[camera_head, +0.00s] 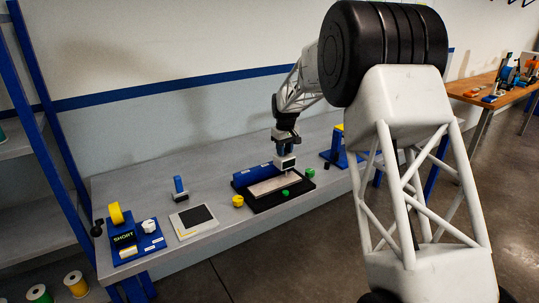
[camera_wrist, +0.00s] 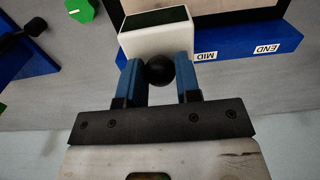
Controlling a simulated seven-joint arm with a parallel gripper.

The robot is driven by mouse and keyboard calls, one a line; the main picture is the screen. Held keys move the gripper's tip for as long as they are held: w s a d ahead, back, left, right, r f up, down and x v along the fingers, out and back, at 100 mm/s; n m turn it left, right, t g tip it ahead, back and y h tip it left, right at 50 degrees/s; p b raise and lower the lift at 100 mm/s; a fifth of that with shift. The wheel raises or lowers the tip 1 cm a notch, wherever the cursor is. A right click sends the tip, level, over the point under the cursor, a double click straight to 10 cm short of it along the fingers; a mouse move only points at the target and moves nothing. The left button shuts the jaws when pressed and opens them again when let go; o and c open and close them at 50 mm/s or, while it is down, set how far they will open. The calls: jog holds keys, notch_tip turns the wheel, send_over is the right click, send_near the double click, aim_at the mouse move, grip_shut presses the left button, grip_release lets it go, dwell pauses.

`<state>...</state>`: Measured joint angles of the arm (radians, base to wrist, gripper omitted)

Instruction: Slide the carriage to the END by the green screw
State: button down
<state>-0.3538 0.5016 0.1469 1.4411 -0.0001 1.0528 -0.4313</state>
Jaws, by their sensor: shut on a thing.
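The carriage (camera_wrist: 157,37) is a white block with a dark green top and a round black knob (camera_wrist: 158,70). My gripper (camera_wrist: 159,78) is shut on the knob, a blue finger on each side. In the head view the carriage (camera_head: 284,163) is under my gripper (camera_head: 286,152), at the right part of the blue rail (camera_head: 242,178). In the wrist view the MID label (camera_wrist: 206,56) is just right of the carriage and an END label (camera_wrist: 267,49) is farther right. A green screw (camera_wrist: 80,9) is to the left; it appears to be the right one (camera_head: 310,172) in the head view.
A second green screw (camera_head: 285,193) is at the black tray's (camera_head: 262,207) front, and a yellow screw (camera_head: 238,201) at its left. A blue stand (camera_head: 342,158) stands right of the tray. A grey panel (camera_head: 193,220) and a blue SHORT fixture (camera_head: 126,241) are farther left.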

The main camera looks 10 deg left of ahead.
jog(key=shift+w+d, duration=1.2)
jog(key=shift+d, duration=0.05)
jog(key=shift+r, duration=0.1)
jog(key=c, duration=0.8)
grip_release()
notch_tip(320, 180, up, 8)
